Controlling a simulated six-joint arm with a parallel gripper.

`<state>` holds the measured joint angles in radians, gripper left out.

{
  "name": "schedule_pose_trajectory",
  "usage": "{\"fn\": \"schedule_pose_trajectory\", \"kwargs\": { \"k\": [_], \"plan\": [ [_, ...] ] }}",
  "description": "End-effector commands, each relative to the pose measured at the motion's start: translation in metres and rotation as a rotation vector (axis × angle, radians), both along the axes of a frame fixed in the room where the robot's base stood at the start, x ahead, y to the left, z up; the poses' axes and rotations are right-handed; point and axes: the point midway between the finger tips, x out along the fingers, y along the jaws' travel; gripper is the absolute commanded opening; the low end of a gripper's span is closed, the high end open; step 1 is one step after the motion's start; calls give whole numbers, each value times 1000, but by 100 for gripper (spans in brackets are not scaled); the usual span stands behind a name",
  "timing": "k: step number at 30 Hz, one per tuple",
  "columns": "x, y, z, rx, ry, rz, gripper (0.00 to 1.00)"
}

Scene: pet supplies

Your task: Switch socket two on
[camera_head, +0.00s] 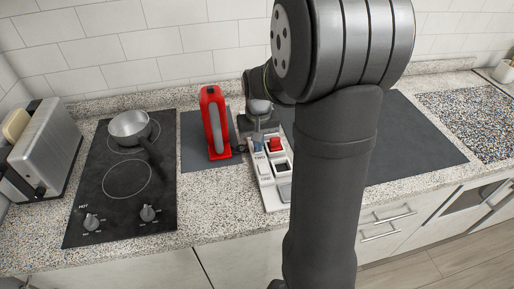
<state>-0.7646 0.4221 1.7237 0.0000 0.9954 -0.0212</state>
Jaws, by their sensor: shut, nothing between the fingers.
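My gripper (262,136) points down over the strip's far end, shut and empty. I cannot tell whether it touches the strip. My arm hides what lies right of the strip.
A red upright device (214,122) with a grey middle stands close left of the strip. Further left are a black hob (110,205) with a metal pan (130,127) and a metal toaster (45,140). The dark mat (425,140) looks clear at right.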

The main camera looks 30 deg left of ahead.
Motion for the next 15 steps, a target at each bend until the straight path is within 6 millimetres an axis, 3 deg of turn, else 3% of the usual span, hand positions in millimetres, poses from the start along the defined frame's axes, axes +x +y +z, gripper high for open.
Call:
{"fn": "schedule_pose_trajectory", "kwargs": {
  "k": [8,15],
  "plan": [
    [0,0,0,1,-1,0,0],
    [0,0,18,1,-1,0,0]
  ]
}}
